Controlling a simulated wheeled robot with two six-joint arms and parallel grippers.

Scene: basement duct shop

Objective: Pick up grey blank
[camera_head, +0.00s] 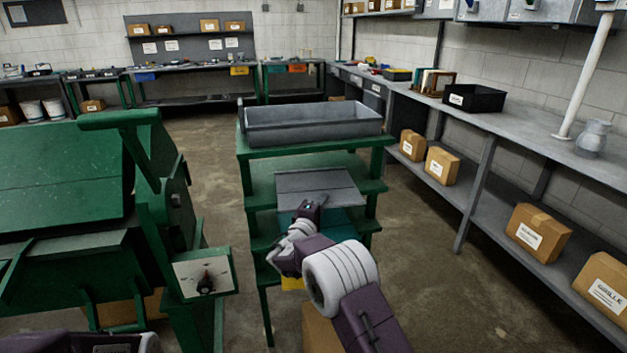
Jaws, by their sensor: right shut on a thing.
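The grey blank (318,181) is a flat grey sheet with a line across it, at the green stepped stand (262,178) in the middle of the view. My right gripper (311,204) reaches in from the lower right and is shut on the near edge of the blank. The jaws are small here and partly hidden by the wrist. I cannot tell whether the blank still touches the stand. A teal sheet (343,222) shows below the blank. Only a part of my left arm shows at the bottom left edge; its gripper is out of view.
A grey tray (315,133) sits on top of the stand. A large green machine (60,180) with a control box (204,276) stands to the left. A long grey bench (510,125) with a black bin (474,98) runs along the right. Concrete floor is free between stand and bench.

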